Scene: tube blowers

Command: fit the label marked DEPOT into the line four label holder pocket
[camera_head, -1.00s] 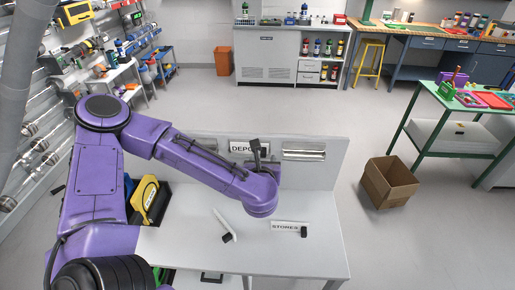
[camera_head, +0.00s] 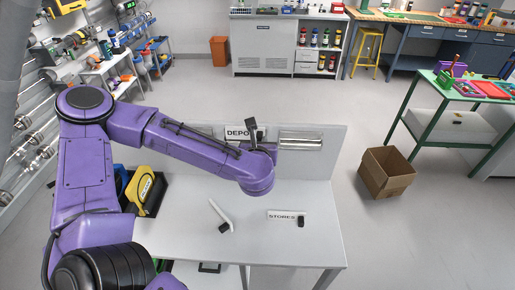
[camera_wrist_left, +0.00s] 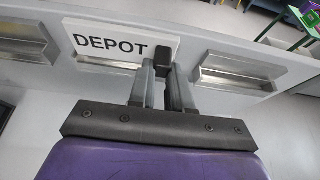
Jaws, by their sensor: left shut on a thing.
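The white DEPOT label (camera_head: 237,133) stands upright at the grey back panel, its text facing me; it also shows in the left wrist view (camera_wrist_left: 112,44). My left gripper (camera_head: 256,138) is shut on the label's black tab (camera_wrist_left: 164,56) at its right end. In the left wrist view the label is in front of or at the middle metal holder pocket (camera_wrist_left: 105,66), its lower edge close to the pocket's lip. I cannot tell whether it sits inside. The right pocket (camera_wrist_left: 235,72) and left pocket (camera_wrist_left: 25,42) look empty. No line numbers are readable. My right gripper is not in view.
A STORES label (camera_head: 283,216) lies on the grey bench (camera_head: 270,248). Another white label with a black tab (camera_head: 219,214) lies left of it, its text unseen. A yellow-and-black case (camera_head: 144,190) stands at the bench's left. A cardboard box (camera_head: 386,174) is on the floor to the right.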

